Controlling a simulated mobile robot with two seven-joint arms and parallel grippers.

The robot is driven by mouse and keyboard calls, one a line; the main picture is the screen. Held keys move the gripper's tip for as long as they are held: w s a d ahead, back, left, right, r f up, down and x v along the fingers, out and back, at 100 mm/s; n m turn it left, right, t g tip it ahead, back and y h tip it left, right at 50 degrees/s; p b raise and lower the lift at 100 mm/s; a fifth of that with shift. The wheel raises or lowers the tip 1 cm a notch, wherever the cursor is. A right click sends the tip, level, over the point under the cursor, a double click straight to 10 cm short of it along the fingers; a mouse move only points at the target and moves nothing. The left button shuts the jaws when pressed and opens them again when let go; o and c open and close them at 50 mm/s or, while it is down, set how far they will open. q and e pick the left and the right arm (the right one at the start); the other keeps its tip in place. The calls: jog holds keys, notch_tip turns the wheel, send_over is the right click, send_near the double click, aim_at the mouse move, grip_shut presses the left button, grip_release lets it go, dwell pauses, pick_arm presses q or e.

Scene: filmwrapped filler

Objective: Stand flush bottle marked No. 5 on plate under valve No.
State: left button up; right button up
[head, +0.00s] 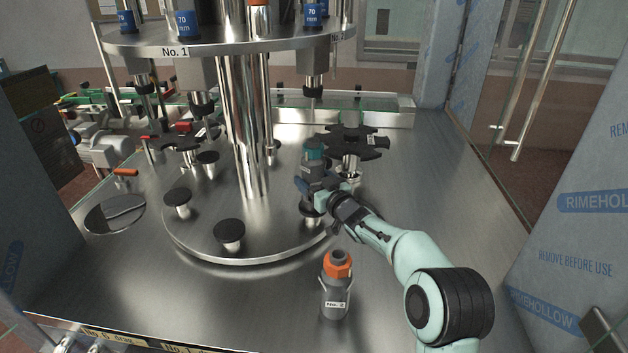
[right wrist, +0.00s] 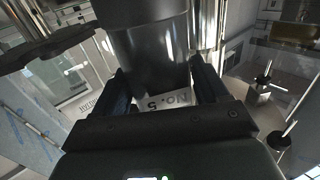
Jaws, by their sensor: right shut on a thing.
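My right gripper (head: 312,185) is shut on the bottle marked No. 5 (right wrist: 150,50), with a finger on either side of its grey body. The No. 5 label shows upside down between the fingers in the right wrist view. In the head view the bottle's teal cap (head: 314,151) rises above the gripper. A black plate (head: 311,210) on the round carousel shows just below the gripper; I cannot tell if the bottle touches it. Valve labels No. 1 (head: 175,52) and No. 2 (head: 338,36) show on the upper disc rim. My left gripper is out of view.
A grey bottle with an orange cap (head: 337,272) stands on the steel table in front. Other black plates (head: 229,231) on the carousel are empty. A black star wheel (head: 352,142) is behind my gripper. A central column (head: 247,130) rises from the carousel. Wrapped panels flank the table.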

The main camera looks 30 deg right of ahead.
jog(key=o, duration=1.6)
jog(key=shift+o, duration=0.2)
jog(key=shift+f, duration=0.25)
pick_arm(q)
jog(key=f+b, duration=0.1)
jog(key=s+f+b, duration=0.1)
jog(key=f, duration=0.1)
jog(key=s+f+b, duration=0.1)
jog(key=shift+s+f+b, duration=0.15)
jog(key=shift+b, duration=0.15)
pick_arm(e)
jog(key=s, duration=1.3)
jog(key=shift+s+a+r, duration=0.2)
jog(key=shift+a, duration=0.15)
